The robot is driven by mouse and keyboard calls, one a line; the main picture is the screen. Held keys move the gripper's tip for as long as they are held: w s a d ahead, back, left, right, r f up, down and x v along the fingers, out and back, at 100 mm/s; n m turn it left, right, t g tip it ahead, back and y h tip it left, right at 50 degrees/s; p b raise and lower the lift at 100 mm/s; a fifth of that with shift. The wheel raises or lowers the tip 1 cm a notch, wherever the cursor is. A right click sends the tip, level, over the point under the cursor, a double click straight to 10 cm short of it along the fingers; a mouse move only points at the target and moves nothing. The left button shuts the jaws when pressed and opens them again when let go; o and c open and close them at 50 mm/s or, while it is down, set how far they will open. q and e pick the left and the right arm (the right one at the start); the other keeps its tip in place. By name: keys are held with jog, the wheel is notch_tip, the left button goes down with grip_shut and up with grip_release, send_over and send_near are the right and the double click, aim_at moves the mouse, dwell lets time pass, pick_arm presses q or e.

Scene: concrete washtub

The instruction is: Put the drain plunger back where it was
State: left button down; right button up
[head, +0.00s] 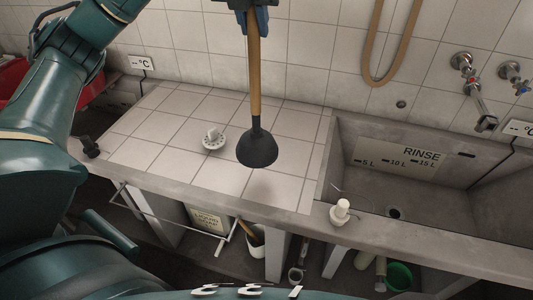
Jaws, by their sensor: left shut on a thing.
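The drain plunger (257,148) has a black rubber cup and a wooden handle (254,75). It hangs upright, cup down, above the tiled counter at the top middle of the head view. A soft shadow lies on the tiles below the cup, so it looks raised off the counter. My left gripper (253,17) is at the top edge, shut on the upper part of the handle. The top of the handle and part of the gripper are cut off by the frame. My right gripper is not in view.
A white round drain strainer (214,140) lies on the tiled counter (150,150). A concrete sink marked RINSE (395,205) is at right, with a white stopper (340,212) on its front rim. A hose (368,60) and taps (467,75) are on the wall. A white bucket (254,243) stands below.

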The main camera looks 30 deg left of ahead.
aim_at(255, 71)
pick_arm(q)
jog(key=shift+w+f, duration=0.2)
jog(key=shift+w, duration=0.1)
jog(key=f, duration=0.5)
jog(key=shift+s+a, duration=0.1)
jog(key=shift+s, duration=0.1)
notch_tip(255, 71, down, 4)
jog(key=shift+f+p, duration=0.1)
jog(key=shift+p, duration=0.3)
jog(key=shift+w+f, duration=0.1)
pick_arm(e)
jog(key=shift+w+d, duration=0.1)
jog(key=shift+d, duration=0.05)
pick_arm(q)
jog(key=shift+f, duration=0.1)
jog(key=c, duration=1.7)
grip_release()
jog(key=shift+f, duration=0.15)
jog(key=o, duration=0.4)
jog(key=shift+o, duration=0.2)
